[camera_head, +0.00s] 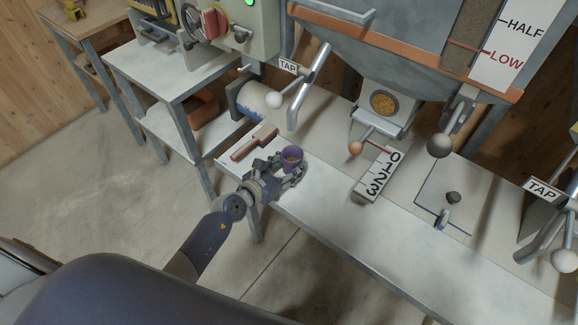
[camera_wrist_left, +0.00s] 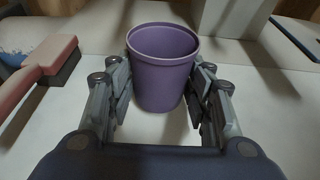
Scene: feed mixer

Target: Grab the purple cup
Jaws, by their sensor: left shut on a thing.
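The purple cup (camera_head: 292,155) stands upright near the left end of the grey table, close to its front edge. In the left wrist view the cup (camera_wrist_left: 162,70) sits between the fingers of my left gripper, which touch it on both sides. My left gripper (camera_head: 287,170) comes in from the front left and is shut on the cup. The cup's base seems to be at table height, but I cannot tell whether it touches the table. My right gripper is not in view.
A pink-handled brush (camera_head: 253,143) lies left of the cup, and also shows in the left wrist view (camera_wrist_left: 45,65). A numbered block (camera_head: 378,174) stands to the right under the hopper's outlet (camera_head: 384,103). A tap lever (camera_head: 308,85) hangs behind the cup.

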